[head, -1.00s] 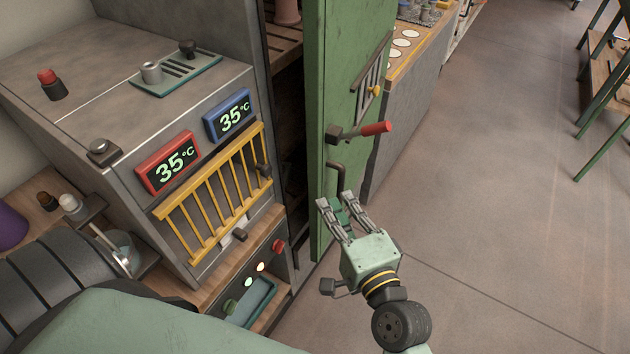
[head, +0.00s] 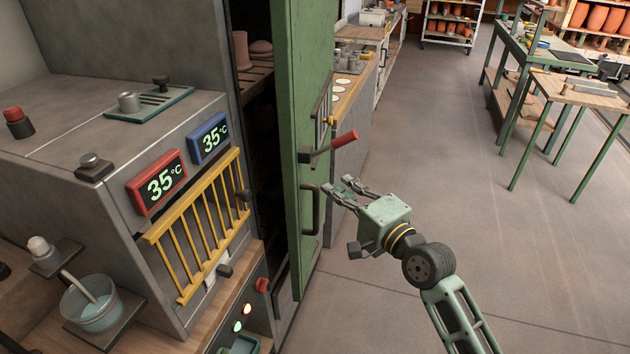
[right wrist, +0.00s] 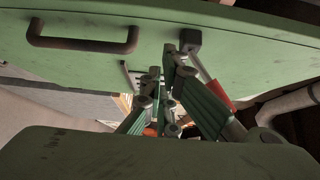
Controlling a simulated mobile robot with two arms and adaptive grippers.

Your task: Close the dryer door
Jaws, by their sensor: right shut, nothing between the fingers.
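The green dryer door (head: 306,130) stands open in the head view, swung out from the grey dryer cabinet, with the dark inside and clay pots on a shelf showing at its left. The door carries a dark bar handle (head: 310,208) and a lever with a red grip (head: 344,139). My right gripper (head: 338,189) is shut and empty, just right of the bar handle, beside the door's outer face. In the right wrist view the gripper (right wrist: 167,95) shows below the door panel (right wrist: 235,45), with the bar handle (right wrist: 82,38) at upper left. Contact with the door cannot be told. My left gripper is not in view.
A grey control unit with a red display (head: 157,182), a blue display (head: 209,138) and a yellow rail (head: 205,225) stands left of the door. A bowl (head: 92,303) sits at lower left. The floor right of the door is clear up to a green-legged table (head: 570,92).

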